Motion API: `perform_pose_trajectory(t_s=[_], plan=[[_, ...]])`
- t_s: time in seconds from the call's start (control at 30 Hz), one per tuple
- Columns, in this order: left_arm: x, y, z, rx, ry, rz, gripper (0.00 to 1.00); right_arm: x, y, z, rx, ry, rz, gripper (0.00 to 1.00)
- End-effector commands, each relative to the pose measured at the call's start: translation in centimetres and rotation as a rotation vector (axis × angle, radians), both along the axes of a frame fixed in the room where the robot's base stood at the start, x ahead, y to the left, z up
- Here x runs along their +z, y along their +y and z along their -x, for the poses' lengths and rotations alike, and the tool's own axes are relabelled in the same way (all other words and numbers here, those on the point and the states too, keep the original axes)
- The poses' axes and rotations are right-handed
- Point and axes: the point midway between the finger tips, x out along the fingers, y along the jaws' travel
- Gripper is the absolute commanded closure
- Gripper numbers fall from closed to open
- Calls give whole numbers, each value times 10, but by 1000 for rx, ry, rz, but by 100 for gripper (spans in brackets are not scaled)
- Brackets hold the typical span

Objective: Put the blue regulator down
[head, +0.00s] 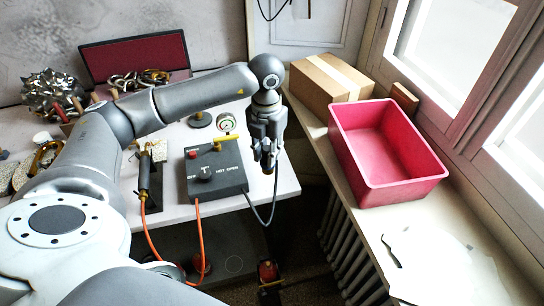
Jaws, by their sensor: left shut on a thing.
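My left gripper (267,165) points down near the right end of the white bench, just right of the dark control box (215,178). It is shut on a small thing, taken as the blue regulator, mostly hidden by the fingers. Only a dark, brownish end shows below the fingertips, and I cannot make out any blue. A grey hose (268,218) hangs in a loop between the box and the area under the gripper. My right gripper is not in view.
A round gauge (226,123) and brass pipe (225,142) stand by the box. A torch-like tool (144,176) with an orange hose (150,232) lies to its left. A pink bin (388,152) and cardboard box (331,80) stand on the right sill. The bench (284,182) is bare at its right end.

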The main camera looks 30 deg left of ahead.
Motion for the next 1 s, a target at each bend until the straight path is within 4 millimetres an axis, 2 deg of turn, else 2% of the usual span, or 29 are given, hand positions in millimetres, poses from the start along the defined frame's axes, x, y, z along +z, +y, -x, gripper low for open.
perform_pose_trajectory(t_s=[0.1, 0.23, 0.47, 0.6, 0.7, 1.0], plan=[[-20, 5, -15, 1, 6, -1, 100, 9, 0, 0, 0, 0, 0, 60], [-35, 8, -27, 0, 4, 0, 100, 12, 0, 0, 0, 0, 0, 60], [-49, 11, -36, -1, 5, -1, 100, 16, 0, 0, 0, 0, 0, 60], [-67, 11, -35, -2, 7, 0, 100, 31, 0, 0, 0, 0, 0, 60], [-77, 12, -36, -2, 4, -1, 100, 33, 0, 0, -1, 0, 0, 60], [-80, 12, -36, -2, 2, -1, 100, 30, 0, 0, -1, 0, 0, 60]])
